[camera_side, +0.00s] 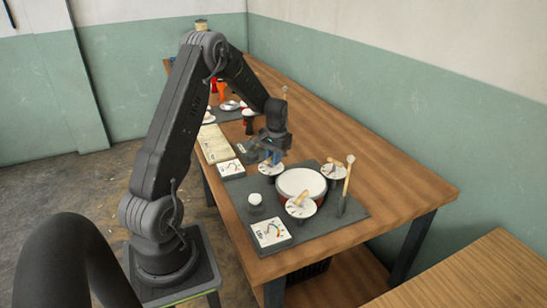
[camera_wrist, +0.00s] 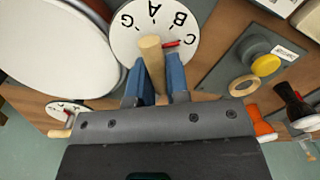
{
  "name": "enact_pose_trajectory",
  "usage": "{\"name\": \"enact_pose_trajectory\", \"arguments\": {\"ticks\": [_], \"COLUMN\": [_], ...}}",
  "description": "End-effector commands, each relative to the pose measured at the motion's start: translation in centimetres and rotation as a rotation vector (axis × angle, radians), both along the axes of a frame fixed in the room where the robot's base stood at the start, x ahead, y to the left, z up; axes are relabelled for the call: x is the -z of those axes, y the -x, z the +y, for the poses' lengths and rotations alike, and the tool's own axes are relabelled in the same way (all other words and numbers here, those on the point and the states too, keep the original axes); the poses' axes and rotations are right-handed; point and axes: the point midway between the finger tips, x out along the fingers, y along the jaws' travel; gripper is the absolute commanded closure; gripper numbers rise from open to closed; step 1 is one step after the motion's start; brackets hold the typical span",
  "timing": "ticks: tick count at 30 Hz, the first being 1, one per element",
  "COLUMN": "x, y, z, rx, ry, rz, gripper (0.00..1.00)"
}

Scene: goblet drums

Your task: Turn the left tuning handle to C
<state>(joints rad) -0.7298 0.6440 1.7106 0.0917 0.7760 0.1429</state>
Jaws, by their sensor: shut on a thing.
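The tuning handle in my gripper (camera_wrist: 155,66) is a pale wooden peg (camera_wrist: 150,46) standing on a white round dial (camera_wrist: 128,45) lettered G, A, B, C. Blue fingers close on the peg from both sides. A red pointer (camera_wrist: 173,43) at the peg points right, towards the C. In the side view my gripper (camera_side: 270,160) is low over this dial at the drum's far left, hiding much of it. The drum (camera_side: 300,182) has a white head. Two more dials with wooden handles stand at its near side (camera_side: 301,207) and far right (camera_side: 334,172).
A wooden mallet (camera_side: 347,182) stands upright right of the drum. A white ball on a dark stand (camera_side: 254,199) is on the left. A gauge card (camera_side: 270,233) lies at the front of the mat. A yellow knob (camera_wrist: 266,65) is right of the dial. The table's right side is clear.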

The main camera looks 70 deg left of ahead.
Motion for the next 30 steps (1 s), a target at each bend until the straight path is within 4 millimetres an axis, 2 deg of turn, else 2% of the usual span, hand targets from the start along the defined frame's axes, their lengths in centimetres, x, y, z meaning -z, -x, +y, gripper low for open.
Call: {"name": "enact_pose_trajectory", "arguments": {"ticks": [5,6,12,20,23,26,30], "x": [-0.1,-0.1,-0.1,-0.1,-0.7,-2.2,-5.2], "y": [-0.1,-0.1,0.0,0.0,-0.1,-0.2,-0.3], "z": [0.1,0.1,0.0,0.0,0.0,0.0,-0.2], "rx": [-0.001,-0.002,-0.002,-0.002,-0.002,-0.002,-0.001], "ry": [-0.002,-0.002,-0.001,-0.001,-0.001,-0.004,-0.004], "rz": [-0.003,-0.003,-0.002,-0.001,-0.002,-0.005,-0.006], "gripper": [1.0,0.8,0.61,0.6,0.6,0.6,0.6]}}
